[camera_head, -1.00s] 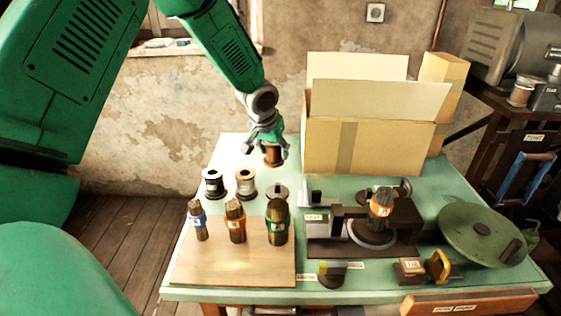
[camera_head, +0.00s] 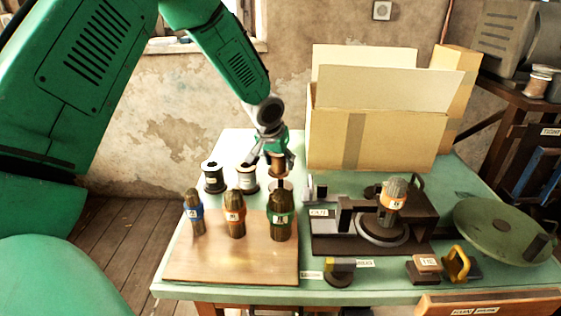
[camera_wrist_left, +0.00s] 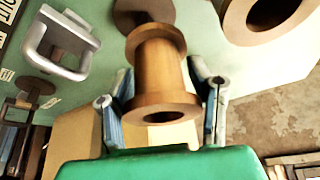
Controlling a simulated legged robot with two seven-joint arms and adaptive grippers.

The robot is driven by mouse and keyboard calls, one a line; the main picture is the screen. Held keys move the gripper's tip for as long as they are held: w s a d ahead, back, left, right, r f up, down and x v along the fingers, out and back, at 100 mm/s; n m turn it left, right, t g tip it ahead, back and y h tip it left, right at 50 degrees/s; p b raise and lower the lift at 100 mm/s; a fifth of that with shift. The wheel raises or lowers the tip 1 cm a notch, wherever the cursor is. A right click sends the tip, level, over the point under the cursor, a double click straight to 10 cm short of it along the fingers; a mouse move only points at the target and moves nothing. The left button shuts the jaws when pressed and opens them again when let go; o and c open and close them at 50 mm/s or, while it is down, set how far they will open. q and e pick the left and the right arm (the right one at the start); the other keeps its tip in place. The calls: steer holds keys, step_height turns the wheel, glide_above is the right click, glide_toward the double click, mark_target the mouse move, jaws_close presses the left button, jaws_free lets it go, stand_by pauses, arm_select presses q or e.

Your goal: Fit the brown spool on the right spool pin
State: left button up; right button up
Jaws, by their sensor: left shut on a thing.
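My left gripper (camera_head: 278,160) is shut on the brown spool (camera_head: 278,169), which is roughly upright. It also shows between the fingers in the wrist view (camera_wrist_left: 160,75). The right spool pin's dark round base (camera_head: 281,185) is just below the spool, at the right end of the spool row. The base shows beyond the spool in the wrist view (camera_wrist_left: 143,10). The pin's shaft is hidden, so I cannot tell whether its tip is inside the bore. My right gripper is not in view.
Several banded bundles stand in front on a wooden board (camera_head: 220,264). A cardboard box (camera_head: 385,130) stands behind right, and a handwheel press (camera_head: 375,222) is to the right.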

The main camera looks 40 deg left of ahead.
mark_target(283, 173)
arm_select(q)
steer(key=shift+d+f+b, duration=0.2)
steer(key=shift+f+b, duration=0.1)
steer(key=shift+f, duration=0.15)
steer(key=shift+d+f, duration=0.4)
steer(key=shift+f, duration=0.05)
steer(key=shift+d+f+b, duration=0.15)
steer(key=shift+f+b, duration=0.25)
steer(key=shift+f, duration=0.55)
steer(key=shift+a+f, duration=0.2)
steer(key=shift+a, duration=0.4)
steer(key=o, duration=1.1)
steer(key=shift+d, duration=0.1)
steer(key=o, duration=0.4)
steer(key=shift+d+r, duration=0.1)
steer(key=shift+c, duration=0.2)
steer(key=shift+d+r, duration=0.1)
steer(key=shift+d, duration=0.2)
steer(key=shift+s+r, duration=0.15)
steer(key=shift+r, duration=0.4)
steer(key=v, duration=1)
steer(key=shift+s+d+r, duration=0.2)
steer(key=shift+d+r, duration=0.1)
steer(key=shift+r, duration=0.05)
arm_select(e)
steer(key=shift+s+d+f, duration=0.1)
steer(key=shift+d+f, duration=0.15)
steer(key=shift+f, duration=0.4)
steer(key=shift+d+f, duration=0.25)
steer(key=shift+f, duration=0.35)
